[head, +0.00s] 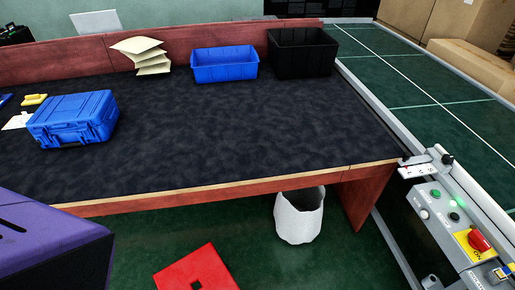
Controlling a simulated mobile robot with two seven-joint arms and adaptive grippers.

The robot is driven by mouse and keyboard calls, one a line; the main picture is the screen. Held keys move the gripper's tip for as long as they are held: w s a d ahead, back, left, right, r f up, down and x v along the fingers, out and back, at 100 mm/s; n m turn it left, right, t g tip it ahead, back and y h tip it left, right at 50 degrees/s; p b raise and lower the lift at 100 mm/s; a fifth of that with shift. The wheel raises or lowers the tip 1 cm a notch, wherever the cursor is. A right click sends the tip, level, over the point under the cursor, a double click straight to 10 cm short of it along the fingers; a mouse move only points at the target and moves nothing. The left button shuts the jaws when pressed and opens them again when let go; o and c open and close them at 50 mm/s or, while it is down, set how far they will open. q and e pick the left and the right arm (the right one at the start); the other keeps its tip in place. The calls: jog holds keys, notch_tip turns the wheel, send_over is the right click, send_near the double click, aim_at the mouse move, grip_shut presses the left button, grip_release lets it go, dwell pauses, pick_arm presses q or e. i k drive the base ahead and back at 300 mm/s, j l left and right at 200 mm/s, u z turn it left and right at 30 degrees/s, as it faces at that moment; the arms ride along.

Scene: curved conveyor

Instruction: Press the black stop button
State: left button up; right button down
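A grey control box (440,223) is mounted on the conveyor's side rail at the right. A small dark button that looks black (454,217) sits on its face, near a glowing green light (459,203). A green button (436,193) and a white button (424,214) are on the same face. A large red emergency knob (479,240) stands on a yellow plate just below and to the right. Neither of my grippers shows in the head view, so nothing of mine is seen near the buttons.
The conveyor (425,85) runs along the right. A dark-topped table (230,130) carries a blue case (72,120), a blue bin (224,65) and a black bin (301,53). A white waste bin (299,216), red object (197,270) and purple object (50,245) are in front.

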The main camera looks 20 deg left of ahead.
aim_at(454, 216)
jog(key=u, duration=0.95)
jog(key=k+l, duration=0.1)
jog(key=l, duration=0.3)
jog(key=k+l, duration=0.1)
jog(key=l, duration=0.3)
jog(key=k+l, duration=0.1)
jog(key=l, duration=0.25)
jog(key=k+l, duration=0.1)
jog(key=l, duration=0.3)
jog(key=k+l, duration=0.1)
jog(key=l, duration=0.3)
